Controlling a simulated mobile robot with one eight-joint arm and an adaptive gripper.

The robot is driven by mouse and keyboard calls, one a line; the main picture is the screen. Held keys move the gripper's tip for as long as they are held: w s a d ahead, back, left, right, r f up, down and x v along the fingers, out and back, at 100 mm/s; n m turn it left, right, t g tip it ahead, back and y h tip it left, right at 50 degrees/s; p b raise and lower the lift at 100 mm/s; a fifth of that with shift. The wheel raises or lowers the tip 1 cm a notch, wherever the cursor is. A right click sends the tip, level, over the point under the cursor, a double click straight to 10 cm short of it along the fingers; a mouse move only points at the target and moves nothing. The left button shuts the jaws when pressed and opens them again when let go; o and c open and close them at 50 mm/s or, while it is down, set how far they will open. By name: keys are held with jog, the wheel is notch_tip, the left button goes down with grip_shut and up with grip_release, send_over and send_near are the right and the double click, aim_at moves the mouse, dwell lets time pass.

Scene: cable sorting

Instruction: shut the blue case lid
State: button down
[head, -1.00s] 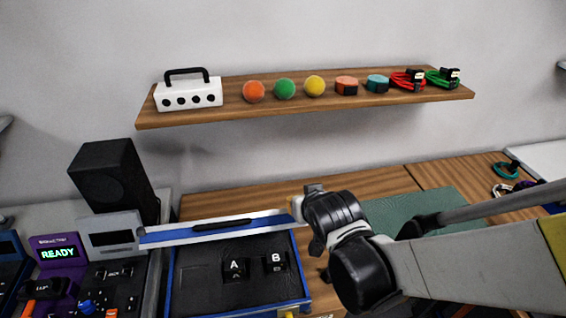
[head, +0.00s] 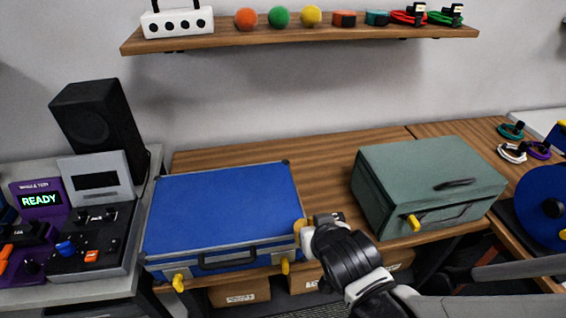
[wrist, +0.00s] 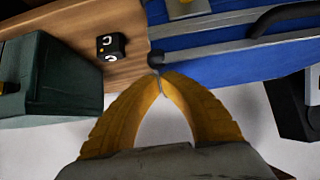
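The blue case (head: 222,212) lies on the wooden table at the left in the head view, with its lid down over the box. I cannot tell whether a thin gap is left at the front seam. The black handle (head: 228,260) and two yellow latches (head: 178,283) (head: 285,266) show on its front; the latches stick out. My gripper (head: 300,228) is at the case's front right corner. In the wrist view my yellow fingers (wrist: 160,76) meet at the tips, with nothing clearly held, close against the corner of the blue case (wrist: 215,62).
A green case (head: 425,170) stands shut to the right; it also shows in the wrist view (wrist: 40,80). The console (head: 95,225) and speaker (head: 100,125) stand left. The table behind the blue case is clear.

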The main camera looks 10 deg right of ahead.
jog(key=shift+s+f+b, duration=0.25)
jog(key=shift+f+b, duration=0.4)
jog(key=shift+f, duration=0.45)
jog(key=shift+r, duration=0.1)
jog(key=v, duration=0.7)
jog(key=shift+s, duration=0.2)
jog(key=shift+r, duration=0.1)
